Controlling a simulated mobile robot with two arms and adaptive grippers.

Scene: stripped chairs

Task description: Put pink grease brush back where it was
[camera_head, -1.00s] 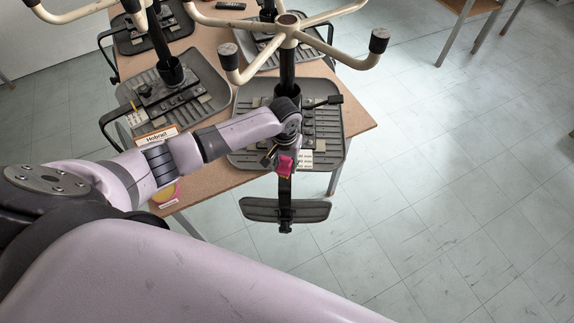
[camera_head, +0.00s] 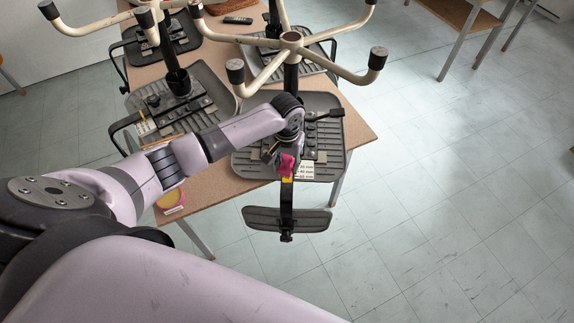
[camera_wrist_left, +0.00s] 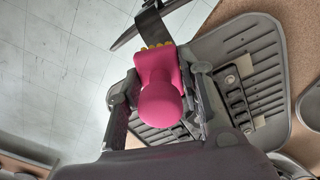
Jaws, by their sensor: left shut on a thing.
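The pink grease brush (camera_head: 287,164) is in my left gripper (camera_head: 283,158), above the near edge of the front right seat. A bit of yellow bristle shows just below it. In the left wrist view the brush (camera_wrist_left: 162,100) has a rounded pink handle end toward the camera and yellow bristles at its far end. The left gripper's fingers (camera_wrist_left: 163,110) stand on either side of it, shut on it. The front right seat (camera_head: 325,135) lies upside down on the table, its black backrest (camera_head: 287,220) hanging past the edge. My right gripper is not in view.
The brown table (camera_head: 215,183) carries several upturned chairs with black columns and cream star bases (camera_head: 292,42). A yellow round item (camera_head: 170,199) lies at the near left corner. A dark remote-like object (camera_head: 238,20) lies at the back. Open tiled floor is at right.

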